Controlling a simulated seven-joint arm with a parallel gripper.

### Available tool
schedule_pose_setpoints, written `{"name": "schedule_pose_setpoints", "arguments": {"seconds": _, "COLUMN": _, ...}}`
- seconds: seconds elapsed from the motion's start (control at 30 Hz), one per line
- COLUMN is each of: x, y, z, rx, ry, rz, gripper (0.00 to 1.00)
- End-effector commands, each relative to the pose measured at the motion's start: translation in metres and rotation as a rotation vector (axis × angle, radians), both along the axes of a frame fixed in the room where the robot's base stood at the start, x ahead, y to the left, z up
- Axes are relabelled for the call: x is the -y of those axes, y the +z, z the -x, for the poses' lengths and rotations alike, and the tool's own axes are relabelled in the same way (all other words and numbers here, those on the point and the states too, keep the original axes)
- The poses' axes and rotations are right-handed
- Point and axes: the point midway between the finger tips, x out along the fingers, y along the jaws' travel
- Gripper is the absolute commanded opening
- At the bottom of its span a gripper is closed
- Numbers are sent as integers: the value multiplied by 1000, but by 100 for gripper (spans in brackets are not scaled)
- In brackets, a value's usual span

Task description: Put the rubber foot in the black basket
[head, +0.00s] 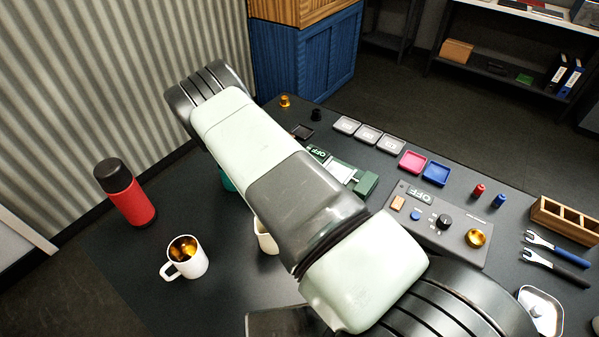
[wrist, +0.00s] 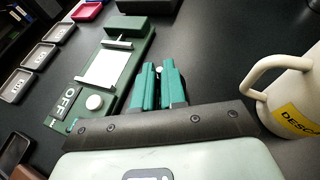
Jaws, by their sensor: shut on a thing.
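My gripper (wrist: 160,72) shows in the wrist view with its two teal fingers close together over the dark table. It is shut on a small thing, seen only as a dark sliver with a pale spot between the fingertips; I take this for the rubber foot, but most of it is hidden. In the head view my arm hides most of the gripper, and only a bit of teal (head: 226,180) shows beside the arm. I cannot make out a black basket for certain in either view.
A green fixture marked OFF (wrist: 105,70) lies left of the fingers, and a cream mug (wrist: 290,95) stands close on the right. A white mug (head: 187,262) and red flask (head: 127,193) stand at left. Small trays (head: 368,137) and a control panel (head: 435,225) lie right of my arm.

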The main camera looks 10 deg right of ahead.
Motion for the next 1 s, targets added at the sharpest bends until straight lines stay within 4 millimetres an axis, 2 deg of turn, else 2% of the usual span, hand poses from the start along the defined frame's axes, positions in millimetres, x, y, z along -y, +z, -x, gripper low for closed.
{"name": "schedule_pose_setpoints", "arguments": {"seconds": 0.4, "x": 0, "y": -6, "z": 0, "rx": 0, "ry": 0, "rz": 0, "gripper": 0}}
{"name": "schedule_pose_setpoints", "arguments": {"seconds": 0.43, "x": 0, "y": -6, "z": 0, "rx": 0, "ry": 0, "rz": 0, "gripper": 12}}
{"name": "schedule_pose_setpoints", "arguments": {"seconds": 0.6, "x": 0, "y": -6, "z": 0, "rx": 0, "ry": 0, "rz": 0, "gripper": 38}}
{"name": "schedule_pose_setpoints", "arguments": {"seconds": 0.63, "x": 0, "y": -6, "z": 0, "rx": 0, "ry": 0, "rz": 0, "gripper": 41}}
{"name": "schedule_pose_setpoints", "arguments": {"seconds": 1.0, "x": 0, "y": -6, "z": 0, "rx": 0, "ry": 0, "rz": 0, "gripper": 41}}
